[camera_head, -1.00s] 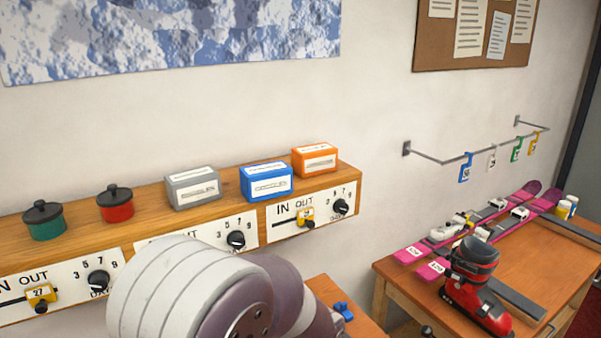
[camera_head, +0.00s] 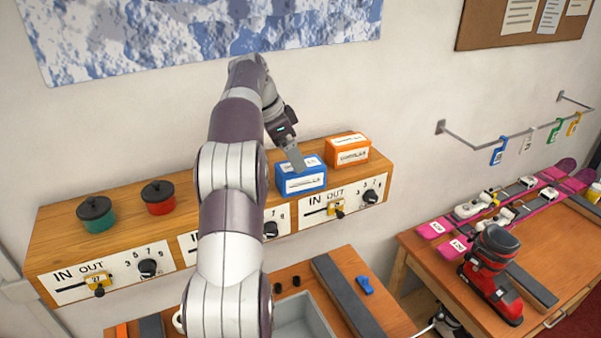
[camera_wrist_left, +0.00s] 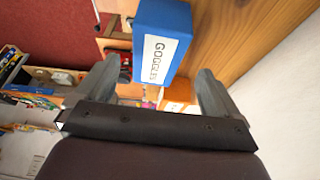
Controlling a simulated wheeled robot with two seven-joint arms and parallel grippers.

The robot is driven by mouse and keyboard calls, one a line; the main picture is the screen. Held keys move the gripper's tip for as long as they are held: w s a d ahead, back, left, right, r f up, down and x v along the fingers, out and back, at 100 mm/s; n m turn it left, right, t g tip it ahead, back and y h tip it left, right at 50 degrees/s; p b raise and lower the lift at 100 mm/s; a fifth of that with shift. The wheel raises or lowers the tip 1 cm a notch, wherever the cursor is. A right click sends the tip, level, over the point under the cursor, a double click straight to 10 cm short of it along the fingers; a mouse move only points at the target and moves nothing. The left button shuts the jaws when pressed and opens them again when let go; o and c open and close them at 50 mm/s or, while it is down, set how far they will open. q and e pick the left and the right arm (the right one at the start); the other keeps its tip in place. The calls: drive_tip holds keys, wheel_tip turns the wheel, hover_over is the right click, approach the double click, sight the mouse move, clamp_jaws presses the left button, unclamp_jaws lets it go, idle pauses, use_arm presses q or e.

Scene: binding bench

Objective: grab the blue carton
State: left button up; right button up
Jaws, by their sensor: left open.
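The blue carton (camera_head: 302,182) stands on the wooden shelf in the head view, with a white label on its front and another on top. My left gripper (camera_head: 297,164) is at the carton's top, pointing down and partly covering it. In the left wrist view the carton (camera_wrist_left: 178,14) shows a "GOGGLES" label and lies ahead, between the lines of the two fingers. There my left gripper (camera_wrist_left: 157,72) is open, with nothing clasped. Whether a finger touches the carton I cannot tell. My right gripper is not in view.
An orange carton (camera_head: 347,151) stands close right of the blue one. Red (camera_head: 158,198) and green (camera_head: 96,216) lidded pots stand at the shelf's left. My arm hides the shelf's middle. A bench with a ski boot (camera_head: 491,275) and pink skis (camera_head: 448,226) is at right.

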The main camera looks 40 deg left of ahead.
sight(304, 175)
use_arm(q)
drive_tip(key=p+x, duration=0.1)
drive_tip(key=x, duration=0.1)
drive_tip(key=p+x, duration=0.1)
drive_tip(key=x, duration=0.4)
drive_tip(key=shift+w+d+f+p, duration=0.1)
drive_tip(key=shift+d+f+p, duration=0.05)
drive_tip(key=shift+d+p, duration=0.25)
drive_tip(key=shift+w+d+f, duration=0.1)
drive_tip(key=shift+w+f, duration=0.05)
drive_tip(key=shift+f, duration=0.05)
drive_tip(key=shift+f, duration=0.1)
drive_tip(key=c, duration=1.1)
